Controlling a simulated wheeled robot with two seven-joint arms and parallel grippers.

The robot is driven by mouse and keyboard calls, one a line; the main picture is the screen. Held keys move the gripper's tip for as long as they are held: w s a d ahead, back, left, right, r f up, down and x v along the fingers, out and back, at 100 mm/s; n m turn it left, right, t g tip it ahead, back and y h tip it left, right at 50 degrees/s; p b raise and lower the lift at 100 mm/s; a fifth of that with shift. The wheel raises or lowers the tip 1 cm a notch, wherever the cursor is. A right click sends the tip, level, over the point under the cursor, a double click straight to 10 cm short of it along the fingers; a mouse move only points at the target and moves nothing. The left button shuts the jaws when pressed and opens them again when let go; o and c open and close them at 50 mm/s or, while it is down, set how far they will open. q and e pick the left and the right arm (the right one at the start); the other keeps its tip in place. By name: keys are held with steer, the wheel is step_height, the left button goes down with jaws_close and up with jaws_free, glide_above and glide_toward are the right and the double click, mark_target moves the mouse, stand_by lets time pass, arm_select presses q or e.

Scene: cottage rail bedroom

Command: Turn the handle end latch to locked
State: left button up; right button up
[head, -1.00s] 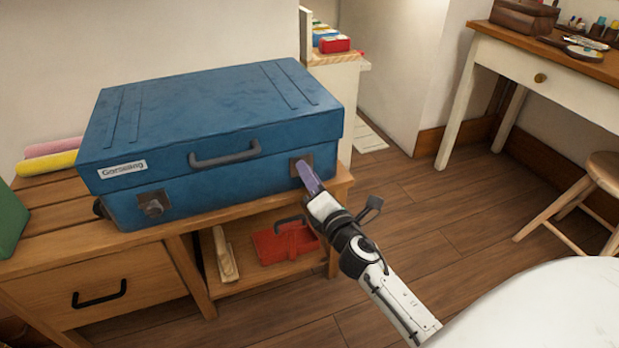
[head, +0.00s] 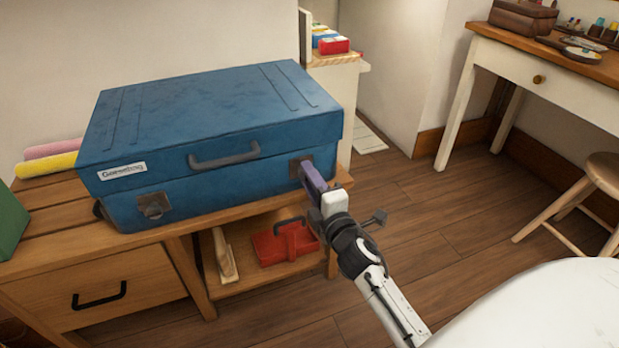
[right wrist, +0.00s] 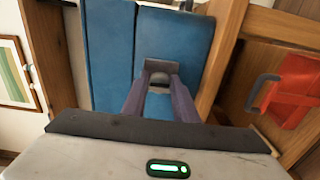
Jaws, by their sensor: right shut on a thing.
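A closed blue suitcase (head: 215,140) lies flat on a wooden bench, with a grey handle (head: 224,156) and a grey latch near each end of its front. The left latch (head: 154,205) is free. My right gripper (head: 311,175) is at the right latch (head: 297,165), which its purple fingers partly cover. In the right wrist view my right gripper (right wrist: 160,84) is shut on this latch (right wrist: 160,67), one finger on each side of its knob. I cannot tell whether the latch is locked. My left gripper is out of view.
The bench (head: 60,225) has a drawer and an open shelf holding a red caddy (head: 285,245) and a wooden thing (head: 224,256). Pink and yellow rolls (head: 50,148) lie left of the case. The floor (head: 440,230) to the right is clear up to a stool (head: 590,190).

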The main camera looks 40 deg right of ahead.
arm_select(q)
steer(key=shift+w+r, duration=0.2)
arm_select(e)
steer(key=o, duration=1)
steer(key=shift+s, duration=0.15)
